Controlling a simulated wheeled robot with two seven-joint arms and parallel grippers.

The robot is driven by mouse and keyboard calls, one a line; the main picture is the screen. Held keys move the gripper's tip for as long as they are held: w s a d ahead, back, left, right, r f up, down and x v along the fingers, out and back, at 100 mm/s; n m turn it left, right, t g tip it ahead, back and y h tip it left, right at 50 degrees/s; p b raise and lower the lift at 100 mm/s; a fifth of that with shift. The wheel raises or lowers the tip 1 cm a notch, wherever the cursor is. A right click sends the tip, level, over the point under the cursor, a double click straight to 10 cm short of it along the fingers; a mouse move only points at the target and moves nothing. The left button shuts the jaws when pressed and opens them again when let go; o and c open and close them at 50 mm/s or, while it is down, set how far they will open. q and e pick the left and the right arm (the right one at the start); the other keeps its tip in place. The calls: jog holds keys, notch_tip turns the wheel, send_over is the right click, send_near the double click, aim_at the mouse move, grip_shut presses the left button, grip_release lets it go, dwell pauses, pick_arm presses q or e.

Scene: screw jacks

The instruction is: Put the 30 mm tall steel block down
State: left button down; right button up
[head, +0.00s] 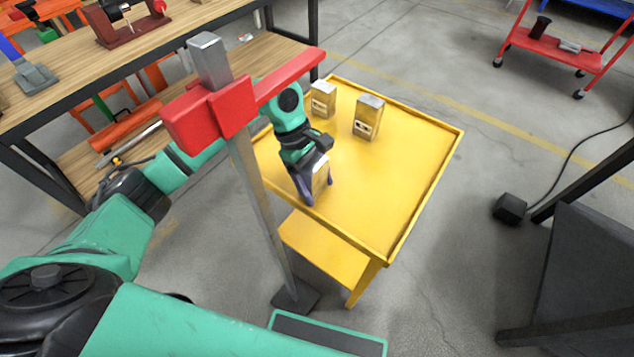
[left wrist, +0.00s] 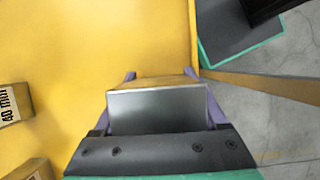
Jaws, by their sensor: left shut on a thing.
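My left gripper (head: 316,190) is shut on a block with yellowish sides (head: 321,173), near the front left edge of the yellow cart top (head: 400,190). In the left wrist view the purple fingers of my left gripper (left wrist: 160,80) stand on both sides of the block, whose grey steel face (left wrist: 158,110) shows. No size label is readable on it. I cannot tell whether its underside touches the cart. My right gripper is in neither view.
Two similar blocks, a left one (head: 322,100) and a right one (head: 367,117), stand at the cart's back. One block in the left wrist view reads 40 mm (left wrist: 14,116). A steel post (head: 255,190) with a red clamp (head: 210,112) stands before the cart. The cart's right half is clear.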

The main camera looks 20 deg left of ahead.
pick_arm(q)
jog(key=shift+f, duration=0.2)
jog(key=shift+c, duration=0.2)
grip_release()
jog(key=shift+o, duration=0.2)
jog(key=shift+w+d, duration=0.1)
jog(key=shift+f, duration=0.15)
jog(key=b+v, duration=0.1)
jog(key=v, duration=1.1)
